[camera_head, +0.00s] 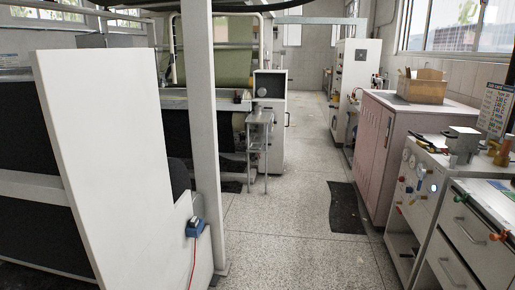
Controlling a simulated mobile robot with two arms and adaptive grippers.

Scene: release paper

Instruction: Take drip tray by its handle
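I cannot make out a drip tray or its handle for certain in the head view. Neither of my grippers is in view, and no part of my arms shows.
A concrete aisle (284,215) runs ahead. A white panel (110,160) and post (203,140) stand left; a small metal stand (260,130) is beyond them. Right are a pinkish cabinet (375,150) with an open cardboard box (421,90), a gauge panel (418,180) and drawers (462,250). A dark mat (346,208) lies on the floor.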

